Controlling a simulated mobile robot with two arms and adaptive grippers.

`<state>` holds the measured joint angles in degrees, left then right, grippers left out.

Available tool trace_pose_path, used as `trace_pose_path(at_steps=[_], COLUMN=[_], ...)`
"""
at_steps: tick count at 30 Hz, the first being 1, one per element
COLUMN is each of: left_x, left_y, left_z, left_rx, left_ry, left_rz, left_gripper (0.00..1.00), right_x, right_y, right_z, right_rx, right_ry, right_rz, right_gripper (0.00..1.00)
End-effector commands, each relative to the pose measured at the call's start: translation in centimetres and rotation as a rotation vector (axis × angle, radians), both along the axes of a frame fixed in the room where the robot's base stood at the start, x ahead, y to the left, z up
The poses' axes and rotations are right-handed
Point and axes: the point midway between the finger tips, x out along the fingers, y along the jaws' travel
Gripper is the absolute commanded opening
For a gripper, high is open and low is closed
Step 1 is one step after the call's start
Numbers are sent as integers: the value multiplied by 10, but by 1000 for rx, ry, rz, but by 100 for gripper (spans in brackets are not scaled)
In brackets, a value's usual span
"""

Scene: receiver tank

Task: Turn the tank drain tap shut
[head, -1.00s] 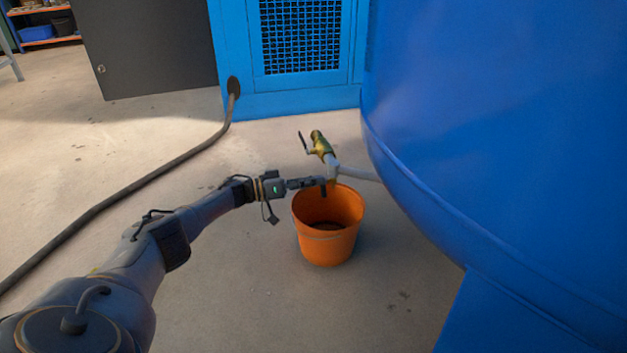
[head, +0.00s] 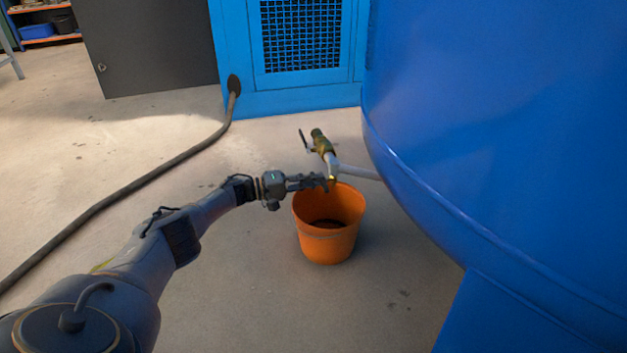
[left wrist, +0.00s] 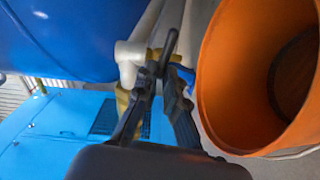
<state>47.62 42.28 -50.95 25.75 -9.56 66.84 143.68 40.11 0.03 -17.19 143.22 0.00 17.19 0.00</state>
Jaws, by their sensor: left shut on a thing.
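The drain pipe (head: 352,172) runs out from the blue tank (head: 500,130) and is grey-white. A brass fitting (head: 321,142) with a dark lever sits at its far end. More brass shows at the tap (head: 332,183), just beyond my left fingertips. My left gripper (head: 325,182) is above the bucket's rim, at the tap; its fingers (left wrist: 158,85) also show in the left wrist view. It is shut on the tap handle, which the fingers largely hide. A small blue piece (left wrist: 184,74) shows beside the fingers. My right gripper is not in view.
An orange bucket (head: 327,246) with something dark inside stands close under the tap. The light blue cabinet (head: 290,104) is behind. A thick cable (head: 150,175) runs across the floor at left. Floor in front of the bucket is clear.

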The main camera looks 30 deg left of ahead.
Motion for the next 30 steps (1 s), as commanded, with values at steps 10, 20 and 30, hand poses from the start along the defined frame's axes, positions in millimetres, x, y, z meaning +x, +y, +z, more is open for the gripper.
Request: trace_pose_path(at_steps=[10, 20, 30], left_x=[-1, -1, -1], left_y=[0, 0, 0], left_z=[-3, -3, -3], left_rx=[-120, -148, -148], left_ry=[111, 136, 136], left_rz=[-1, -1, -1], left_gripper=[0, 0, 21], right_x=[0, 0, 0], right_y=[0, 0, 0], right_z=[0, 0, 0], right_rx=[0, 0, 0], right_ry=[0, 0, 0], right_rz=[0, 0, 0], right_gripper=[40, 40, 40])
